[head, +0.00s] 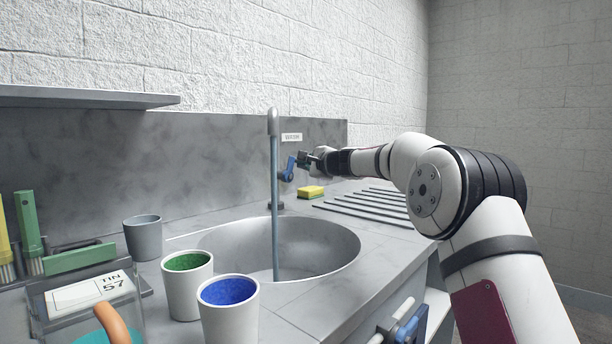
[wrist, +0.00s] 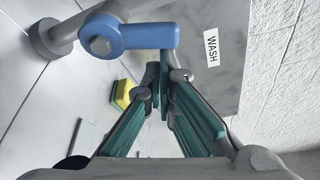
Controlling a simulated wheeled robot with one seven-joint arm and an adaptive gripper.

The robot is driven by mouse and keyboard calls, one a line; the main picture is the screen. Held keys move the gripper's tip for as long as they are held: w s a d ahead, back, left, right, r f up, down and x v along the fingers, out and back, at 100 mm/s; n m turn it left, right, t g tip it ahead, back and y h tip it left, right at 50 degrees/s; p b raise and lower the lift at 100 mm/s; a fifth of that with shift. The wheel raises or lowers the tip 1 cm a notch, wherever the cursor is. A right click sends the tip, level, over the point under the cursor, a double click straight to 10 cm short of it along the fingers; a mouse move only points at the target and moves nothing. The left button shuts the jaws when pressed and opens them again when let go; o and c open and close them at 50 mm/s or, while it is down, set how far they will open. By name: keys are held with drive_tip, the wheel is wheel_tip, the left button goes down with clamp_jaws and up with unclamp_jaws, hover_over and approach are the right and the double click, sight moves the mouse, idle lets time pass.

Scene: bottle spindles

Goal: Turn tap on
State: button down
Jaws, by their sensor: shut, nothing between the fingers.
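The tap (head: 273,122) stands at the back of the round sink, with its spout end high over the bowl. A straight blue-grey column (head: 275,240) runs from the spout down into the bowl and looks like running water. The blue tap lever (head: 288,170) is beside the tap, and it fills the top of the wrist view (wrist: 140,37), joined to a grey cylinder. My gripper (head: 303,160) is shut and empty. Its fingertips (wrist: 162,80) are close to the lever's free end; I cannot tell whether they touch it.
A yellow-green sponge (head: 311,191) lies below my gripper by the ribbed drainer (head: 370,203). Grey (head: 143,238), green-filled (head: 187,285) and blue-filled (head: 229,310) cups stand left and front of the sink (head: 335,240). A WASH label (wrist: 211,48) is on the wall panel.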

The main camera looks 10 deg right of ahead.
drive_tip(key=shift+s+a+r, duration=0.25)
drive_tip(key=shift+a+r, duration=0.1)
drive_tip(key=shift+r, duration=0.05)
drive_tip(key=shift+a, duration=0.1)
idle(0.3)
idle(0.4)
